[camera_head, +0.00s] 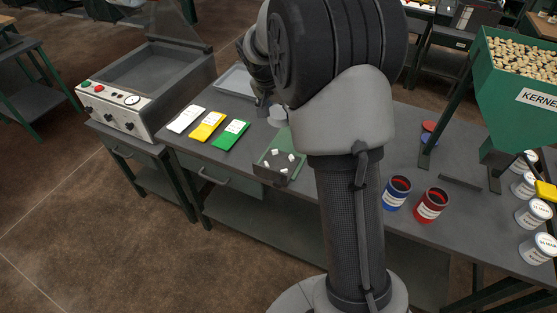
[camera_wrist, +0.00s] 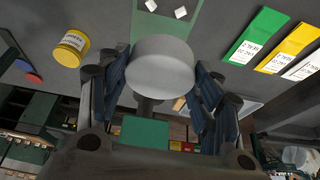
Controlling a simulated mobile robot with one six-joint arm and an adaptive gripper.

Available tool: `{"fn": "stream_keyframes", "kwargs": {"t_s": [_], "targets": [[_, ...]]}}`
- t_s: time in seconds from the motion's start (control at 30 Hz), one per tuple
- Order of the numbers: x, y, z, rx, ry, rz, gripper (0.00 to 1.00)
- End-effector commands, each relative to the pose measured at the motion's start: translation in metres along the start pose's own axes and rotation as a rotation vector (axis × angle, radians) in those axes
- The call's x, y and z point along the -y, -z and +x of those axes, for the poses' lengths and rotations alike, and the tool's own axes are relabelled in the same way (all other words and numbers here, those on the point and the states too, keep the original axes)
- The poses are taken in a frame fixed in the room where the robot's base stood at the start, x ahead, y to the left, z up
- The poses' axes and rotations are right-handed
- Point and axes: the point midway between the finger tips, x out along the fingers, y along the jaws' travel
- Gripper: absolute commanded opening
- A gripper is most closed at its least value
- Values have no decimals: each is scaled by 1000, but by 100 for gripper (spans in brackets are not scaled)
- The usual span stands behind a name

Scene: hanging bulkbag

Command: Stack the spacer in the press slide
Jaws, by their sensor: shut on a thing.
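A pale grey round spacer (camera_wrist: 160,65) sits between the two fingers of my gripper (camera_wrist: 160,82) in the wrist view, and my gripper is shut on it. In the head view the spacer (camera_head: 277,117) shows only in part beside my arm, and my gripper (camera_head: 266,106) is mostly hidden by the arm. A green tray (camera_head: 268,172) with several small white cubes lies just in front of it on the table; part of it shows beyond the spacer in the wrist view (camera_wrist: 178,26). I cannot tell which thing is the press slide.
White, yellow and green packets (camera_head: 207,126) lie left of the tray. A grey metal tray (camera_head: 236,82) stands behind. Blue (camera_head: 396,193) and red (camera_head: 431,205) cans stand right of my arm, near a green hopper (camera_head: 510,85). A yellow can (camera_wrist: 70,48) shows in the wrist view.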

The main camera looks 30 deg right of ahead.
Motion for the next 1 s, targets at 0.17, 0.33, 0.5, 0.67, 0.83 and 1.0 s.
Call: {"fn": "stream_keyframes", "kwargs": {"t_s": [0.17,0.33,0.5,0.67,0.83,1.0], "targets": [[-1,-22,48,6,-3,-4,26],[-1,-39,90,5,-3,-4,26],[0,-53,123,4,-1,-4,26],[0,-57,134,1,1,-4,26],[0,-63,148,3,0,-4,26],[0,-73,172,3,0,-4,26]]}}
